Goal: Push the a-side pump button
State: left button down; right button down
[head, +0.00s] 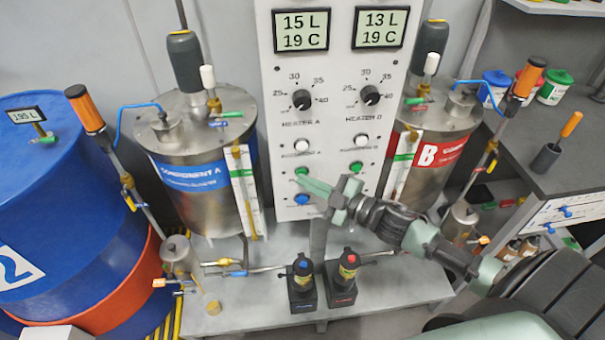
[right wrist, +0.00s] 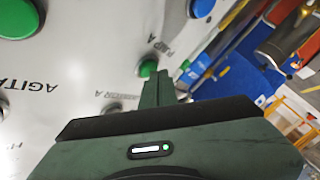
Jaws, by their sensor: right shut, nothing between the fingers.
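The a-side pump button is the green button (head: 301,170) in the left column of the white control panel (head: 328,200). In the right wrist view the green button (right wrist: 147,67) sits beside the label "PUMP A". My right gripper (head: 301,181) reaches in from the right, shut and empty. Its fingertips appear right at the lower edge of the green button in the head view. In the right wrist view the fingers (right wrist: 155,76) cover part of the button. I cannot tell whether they touch it. My left gripper is not in view.
A white button (head: 301,146) is above and a blue button (head: 301,199) below it. Another green button (head: 356,168) is to the right. Metal tanks A (head: 195,205) and B (head: 412,180) flank the panel.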

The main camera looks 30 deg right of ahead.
dwell(0.5)
jog(key=shift+s+a, duration=0.1)
jog(key=shift+s, duration=0.2)
jog(key=shift+p, duration=0.3)
jog(key=s, duration=0.2)
jog(key=s+a+p, duration=0.2)
jog(key=s, duration=0.1)
jog(key=shift+s, duration=0.3)
jog(key=shift+f, duration=0.1)
